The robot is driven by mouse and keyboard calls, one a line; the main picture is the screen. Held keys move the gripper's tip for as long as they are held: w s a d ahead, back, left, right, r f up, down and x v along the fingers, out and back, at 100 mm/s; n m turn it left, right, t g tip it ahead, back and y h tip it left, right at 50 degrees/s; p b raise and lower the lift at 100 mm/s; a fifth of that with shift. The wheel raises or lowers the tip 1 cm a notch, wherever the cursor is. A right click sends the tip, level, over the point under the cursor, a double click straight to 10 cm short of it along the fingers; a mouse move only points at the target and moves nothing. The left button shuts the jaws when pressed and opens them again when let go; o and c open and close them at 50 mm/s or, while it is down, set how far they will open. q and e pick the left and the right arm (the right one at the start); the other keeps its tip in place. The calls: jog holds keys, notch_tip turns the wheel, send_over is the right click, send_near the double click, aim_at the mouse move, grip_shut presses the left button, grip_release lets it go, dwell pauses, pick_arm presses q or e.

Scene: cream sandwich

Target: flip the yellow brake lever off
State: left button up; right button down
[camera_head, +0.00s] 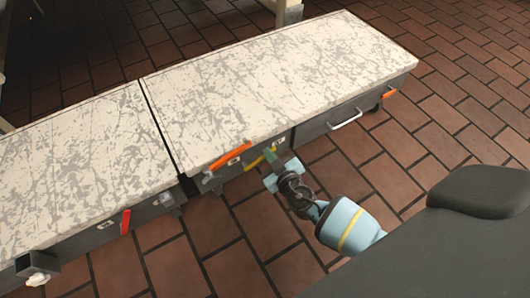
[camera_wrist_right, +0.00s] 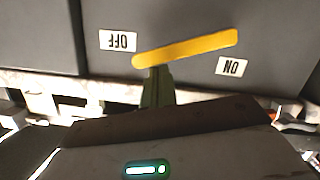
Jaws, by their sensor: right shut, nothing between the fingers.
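The yellow brake lever (camera_head: 254,163) is on the dark front side of the workbench, just under the top's edge. In the right wrist view the lever (camera_wrist_right: 190,48) lies slightly slanted, between an upside-down OFF label (camera_wrist_right: 117,40) on the left and an upside-down ON label (camera_wrist_right: 232,66) on the right. My right gripper (camera_head: 271,154) is shut and empty, beside the lever. Its closed fingers (camera_wrist_right: 157,87) reach up close to the lever's left part in the wrist view; I cannot tell if they touch. My left gripper is not in view.
Two long benches with scratched white tops (camera_head: 270,80) stand end to end. An orange lever (camera_head: 231,155) sits left of the yellow one, and a red lever (camera_head: 125,222) is on the left bench. A metal handle (camera_head: 346,120) sticks out at the right. Brick floor (camera_head: 440,110) is clear there.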

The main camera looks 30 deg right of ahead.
jog(key=shift+d+f+m+y, duration=0.25)
jog(key=shift+d+f+m, duration=0.1)
jog(key=shift+f+m, duration=0.25)
jog(key=shift+d+f+m+y, duration=0.3)
jog(key=shift+f+m, duration=0.2)
jog(key=shift+f, duration=0.2)
jog(key=shift+d+f, duration=0.1)
